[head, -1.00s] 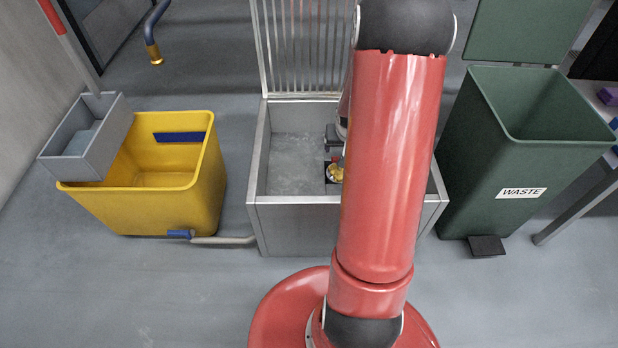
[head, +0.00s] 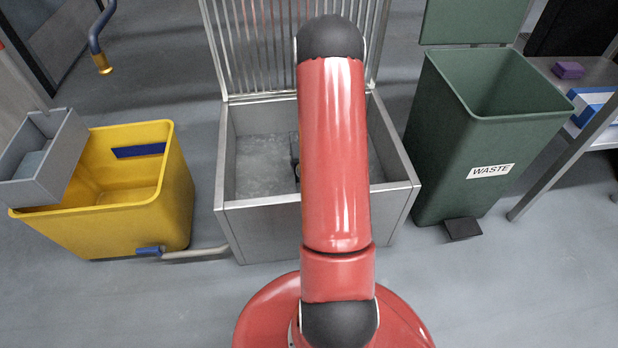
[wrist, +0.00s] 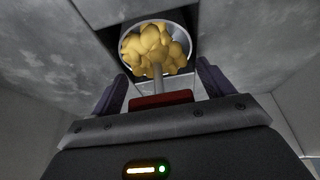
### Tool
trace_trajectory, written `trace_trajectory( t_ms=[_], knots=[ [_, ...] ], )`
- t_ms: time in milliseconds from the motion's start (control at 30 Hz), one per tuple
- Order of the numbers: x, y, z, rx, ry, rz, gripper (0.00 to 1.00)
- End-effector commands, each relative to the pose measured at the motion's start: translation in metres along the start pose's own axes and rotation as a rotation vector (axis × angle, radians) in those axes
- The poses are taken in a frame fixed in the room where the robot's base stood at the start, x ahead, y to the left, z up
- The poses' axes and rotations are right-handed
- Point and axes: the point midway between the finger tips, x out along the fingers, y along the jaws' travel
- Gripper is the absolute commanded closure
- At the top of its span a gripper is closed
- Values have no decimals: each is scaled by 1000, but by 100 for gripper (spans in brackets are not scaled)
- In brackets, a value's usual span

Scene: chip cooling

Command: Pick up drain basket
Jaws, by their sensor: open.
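The drain basket (wrist: 182,36) is a round metal cup heaped with yellow lumps, seen at the top middle of the wrist view. It sits at a dark square opening in the grey metal floor of the tank. A pale bar, which looks like its handle, runs from it toward my gripper (wrist: 160,82). My gripper is open, with one dark finger on each side of the bar. A red block shows between the fingers. I cannot tell whether the fingers touch the bar. In the head view my arm hides the basket and most of my gripper.
The open metal tank (head: 258,205) has its slatted lid (head: 270,45) raised at the back. A yellow bucket (head: 110,225) with a grey tray (head: 45,165) stands left. A green waste bin (head: 455,140) stands right, beside a shelf.

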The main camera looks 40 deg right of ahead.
Motion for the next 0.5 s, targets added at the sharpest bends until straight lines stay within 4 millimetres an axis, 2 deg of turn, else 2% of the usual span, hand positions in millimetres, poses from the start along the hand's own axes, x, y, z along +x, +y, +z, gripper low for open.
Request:
trace_trajectory(
  t_ms=[133, 500],
  knots=[
    [-1, 0, 0, 0, 0, 0, 20],
    [-1, 0, 0, -1, 0, 0, 68]
  ],
)
